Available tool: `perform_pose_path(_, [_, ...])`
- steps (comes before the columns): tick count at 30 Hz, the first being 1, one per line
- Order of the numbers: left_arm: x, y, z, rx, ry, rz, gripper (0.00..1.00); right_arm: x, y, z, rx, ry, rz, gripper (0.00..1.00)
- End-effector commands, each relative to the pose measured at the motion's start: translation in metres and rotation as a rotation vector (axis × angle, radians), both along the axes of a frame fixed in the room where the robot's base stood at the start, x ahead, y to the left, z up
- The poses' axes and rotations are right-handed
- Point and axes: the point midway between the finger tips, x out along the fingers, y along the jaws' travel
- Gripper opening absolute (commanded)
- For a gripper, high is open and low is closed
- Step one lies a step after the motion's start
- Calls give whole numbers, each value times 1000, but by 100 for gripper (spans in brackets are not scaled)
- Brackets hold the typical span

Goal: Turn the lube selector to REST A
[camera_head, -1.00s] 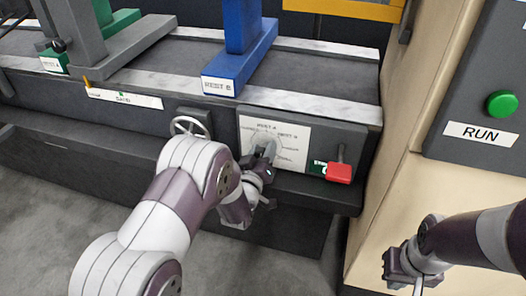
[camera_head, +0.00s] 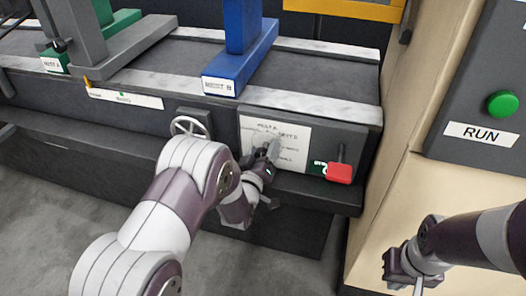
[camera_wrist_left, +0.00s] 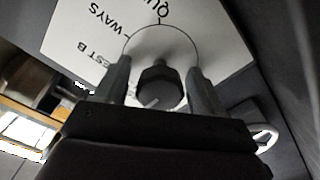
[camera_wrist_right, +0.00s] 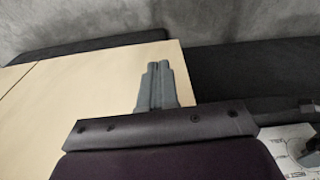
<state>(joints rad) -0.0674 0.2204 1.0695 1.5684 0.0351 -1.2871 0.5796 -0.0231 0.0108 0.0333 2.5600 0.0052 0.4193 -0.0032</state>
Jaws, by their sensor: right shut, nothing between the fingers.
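The lube selector is a dark faceted knob (camera_wrist_left: 159,88) on a white label plate (camera_head: 290,149), at the right of the machine's front. The plate carries REST A and REST B lettering, small in the head view; the left wrist view shows WAYS and part of REST B upside down. My left gripper (camera_wrist_left: 160,85) is open, one finger on each side of the knob, with narrow gaps visible. A pale mark shows on the knob, but I cannot tell which label it points at. In the head view the left gripper (camera_head: 266,152) hides the knob. My right gripper (camera_wrist_right: 160,85) is shut and empty, away at the lower right.
A small handwheel (camera_head: 190,126) is left of the plate. A red-ended lever (camera_head: 340,172) is close on its right. A blue REST B stand (camera_head: 240,60) rises above. A green RUN button (camera_head: 502,104) is on the grey panel at right.

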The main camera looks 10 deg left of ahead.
Motion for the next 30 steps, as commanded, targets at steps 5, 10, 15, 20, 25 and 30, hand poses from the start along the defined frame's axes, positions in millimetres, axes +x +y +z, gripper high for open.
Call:
perform_pose_path(5, [-3,0,1,0,0,0,69,0,0,2,0,0,0,0])
perform_pose_path(10, [-38,1,3,0,4,-1,69,0,0,12,0,0,0,0])
perform_pose_path(15, [-85,3,3,1,3,1,69,0,0,21,0,0,0,0])
perform_pose_path(20, [-115,4,1,0,1,0,69,0,0,25,0,0,0,0])
perform_pose_path(25, [-127,4,0,0,0,0,69,0,0,26,0,0,0,0])
perform_pose_path(30, [-127,4,0,0,0,0,69,0,0,25,0,0,0,0])
